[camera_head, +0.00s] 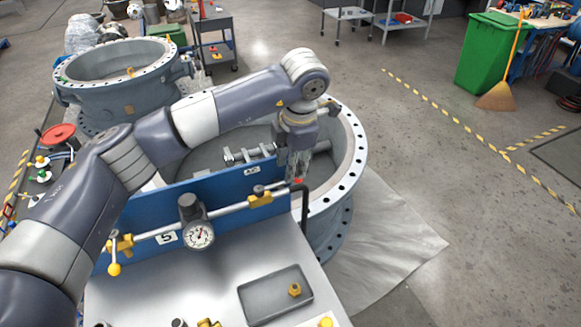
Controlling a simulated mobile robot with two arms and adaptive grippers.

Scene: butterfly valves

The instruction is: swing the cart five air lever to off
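Cart five (215,275) carries a number 5 plate (166,238) and a blue back panel (150,212). A pipe with a round gauge (199,235) runs along the panel. My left gripper (296,172) points down at the panel's right end, beside a small label (251,170) too small to read surely. A small red tip (298,181) shows at its fingertips; the gripper hides most of it, and I cannot tell whether they touch. A yellow ball-ended lever (114,262) hangs down at the pipe's left end. I cannot tell which lever is the air lever. My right gripper is out of view.
A large flanged valve body (345,190) stands behind the cart on a grey sheet (395,235). Another valve body (120,75) stands at the back left. A tray (262,297) with a brass fitting (295,290) is on the cart top.

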